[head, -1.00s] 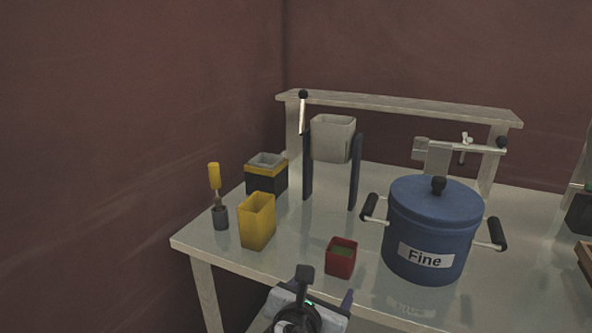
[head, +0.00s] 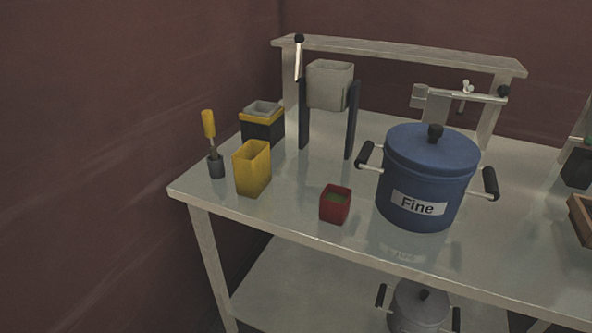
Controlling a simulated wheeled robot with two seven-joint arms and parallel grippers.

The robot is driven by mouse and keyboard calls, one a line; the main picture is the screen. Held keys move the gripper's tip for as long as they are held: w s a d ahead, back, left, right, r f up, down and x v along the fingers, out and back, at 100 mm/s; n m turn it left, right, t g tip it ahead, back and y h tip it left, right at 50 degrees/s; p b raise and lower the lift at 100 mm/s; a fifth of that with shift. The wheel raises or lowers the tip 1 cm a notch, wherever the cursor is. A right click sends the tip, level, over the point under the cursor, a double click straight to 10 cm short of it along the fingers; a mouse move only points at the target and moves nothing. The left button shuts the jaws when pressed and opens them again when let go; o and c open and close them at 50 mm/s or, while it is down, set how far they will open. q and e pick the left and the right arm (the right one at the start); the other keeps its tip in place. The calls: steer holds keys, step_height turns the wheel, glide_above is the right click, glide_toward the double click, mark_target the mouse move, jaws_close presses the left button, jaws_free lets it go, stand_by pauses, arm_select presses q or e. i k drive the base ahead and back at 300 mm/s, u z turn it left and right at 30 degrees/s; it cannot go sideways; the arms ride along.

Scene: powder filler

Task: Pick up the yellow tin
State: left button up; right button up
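The yellow tin (head: 252,170) stands upright and open-topped near the left end of the table (head: 290,212) in the head view. Its inside looks empty from the part that shows. Neither of my grippers is in the head view now, and nothing touches the tin.
A brush with a yellow handle (head: 209,125) in a dark holder stands left of the tin. A dark box with a yellow band (head: 263,130) is behind it. A red tin (head: 335,204) and a blue pot labelled Fine (head: 428,175) stand to the right. A grey hopper (head: 330,85) hangs between dark posts behind.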

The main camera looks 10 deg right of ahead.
mark_target(252, 163)
steer(key=z, duration=1.85)
steer(key=k, duration=0.75)
steer(key=u, duration=1.7)
